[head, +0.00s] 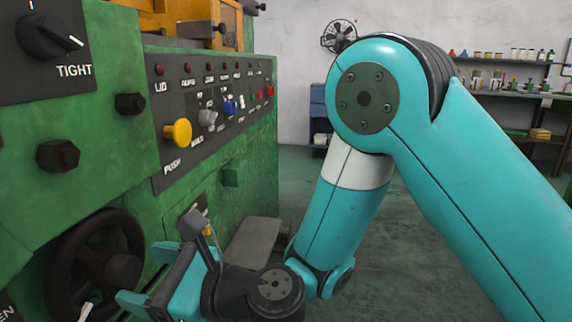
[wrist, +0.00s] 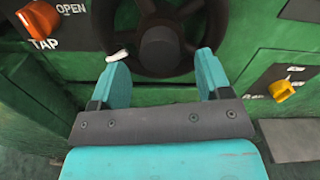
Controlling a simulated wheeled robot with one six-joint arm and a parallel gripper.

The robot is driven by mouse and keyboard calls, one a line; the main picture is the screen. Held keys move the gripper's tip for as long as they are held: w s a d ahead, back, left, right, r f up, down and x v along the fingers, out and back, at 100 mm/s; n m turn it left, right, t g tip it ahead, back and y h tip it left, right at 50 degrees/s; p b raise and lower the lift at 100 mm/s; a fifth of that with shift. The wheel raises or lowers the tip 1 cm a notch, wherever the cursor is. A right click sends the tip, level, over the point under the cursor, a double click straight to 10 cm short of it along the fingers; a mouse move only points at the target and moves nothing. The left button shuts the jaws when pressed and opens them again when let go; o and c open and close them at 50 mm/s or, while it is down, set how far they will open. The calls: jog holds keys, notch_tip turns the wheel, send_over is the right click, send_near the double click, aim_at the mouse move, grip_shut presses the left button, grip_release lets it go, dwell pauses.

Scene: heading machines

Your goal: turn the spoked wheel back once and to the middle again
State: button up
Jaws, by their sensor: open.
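The dark spoked wheel (head: 96,268) is mounted on the green machine's side, at the lower left of the head view. In the wrist view its hub (wrist: 161,48) and lower rim are at the top middle, and its upper part is cut off. A small white handle (wrist: 118,56) sticks out at the wheel's left, close to my left finger. My gripper (wrist: 160,75) is open with its two teal fingers spread below and to either side of the hub. Nothing is between the fingers. I cannot tell whether a finger touches the rim.
A yellow push knob (head: 178,132) and a row of switches sit on the panel above. An orange TAP knob (wrist: 38,22) is left of the wheel, and a yellow lever (wrist: 284,90) is right of it. A grey step (head: 252,242) juts out beyond my gripper. Open floor lies right.

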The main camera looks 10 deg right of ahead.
jog(key=b+v, duration=1.3)
jog(key=b, duration=0.3)
jog(key=s+d+r+n+g+h+p, duration=0.1)
jog(key=r+n+h+p, duration=0.1)
jog(key=r+n+p, duration=0.4)
jog(key=s+d+r+n+g+h+p, duration=0.2)
jog(key=r+n+p, duration=0.3)
jog(key=p, duration=0.9)
jog(key=s+d+r+n+g+h+p, duration=0.1)
jog(key=s+d+r+n+h+p, duration=0.1)
jog(key=r+n+p, duration=0.4)
jog(key=shift+r+n+g+h+p, duration=0.4)
jog(key=shift+r+p, duration=1.15)
jog(key=shift+p, duration=0.85)
jog(key=shift+d, duration=0.1)
